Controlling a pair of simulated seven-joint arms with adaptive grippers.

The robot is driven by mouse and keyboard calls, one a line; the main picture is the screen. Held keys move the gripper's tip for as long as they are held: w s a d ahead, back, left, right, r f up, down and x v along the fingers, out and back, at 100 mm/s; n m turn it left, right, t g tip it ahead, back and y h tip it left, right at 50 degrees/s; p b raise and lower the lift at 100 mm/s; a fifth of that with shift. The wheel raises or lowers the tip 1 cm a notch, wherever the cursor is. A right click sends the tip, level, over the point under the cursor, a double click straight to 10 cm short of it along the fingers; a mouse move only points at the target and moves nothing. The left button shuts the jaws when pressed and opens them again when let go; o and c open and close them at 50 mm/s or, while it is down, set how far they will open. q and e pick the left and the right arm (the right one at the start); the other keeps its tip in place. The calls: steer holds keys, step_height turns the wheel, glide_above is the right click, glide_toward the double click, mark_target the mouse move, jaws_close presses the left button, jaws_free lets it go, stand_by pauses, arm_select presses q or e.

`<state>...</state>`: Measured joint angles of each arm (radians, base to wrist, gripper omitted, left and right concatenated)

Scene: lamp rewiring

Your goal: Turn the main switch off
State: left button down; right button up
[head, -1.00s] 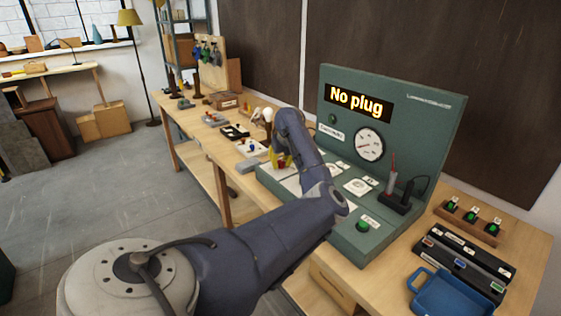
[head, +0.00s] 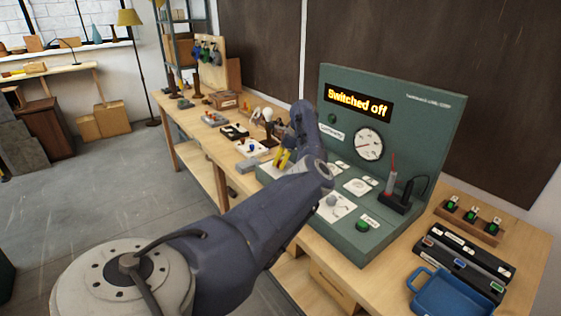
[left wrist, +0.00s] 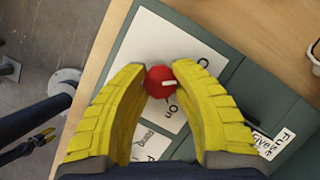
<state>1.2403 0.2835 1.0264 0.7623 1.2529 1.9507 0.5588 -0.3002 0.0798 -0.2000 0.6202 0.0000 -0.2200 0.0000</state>
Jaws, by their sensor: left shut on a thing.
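The green test panel (head: 441,125) stands on the bench, and its display (head: 358,104) reads "Switched off". My left gripper (head: 281,158) is over the far left end of the panel's sloping desk. In the left wrist view, its yellow fingers (left wrist: 162,74) are closed on a round red knob (left wrist: 160,83), one on each side. The knob has a white mark lying nearly level in that view and sits on a white label plate (left wrist: 157,47). In the head view the arm hides the knob.
A grey knob (head: 332,200) and a green button (head: 362,225) are nearer on the desk. A red probe in a black holder (head: 396,203), a blue tray (head: 440,292) and a wooden rack (head: 468,222) are to the right. Several small parts lie farther along the bench.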

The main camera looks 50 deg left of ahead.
arm_select(q)
steer(key=shift+a+n+g, duration=0.1)
steer(key=shift+n+g, duration=0.2)
steer(key=shift+n, duration=0.6)
steer(key=shift+s, duration=0.1)
steer(key=c, duration=1)
jaws_free()
steer(key=shift+h, duration=0.3)
steer(key=v, duration=1.2)
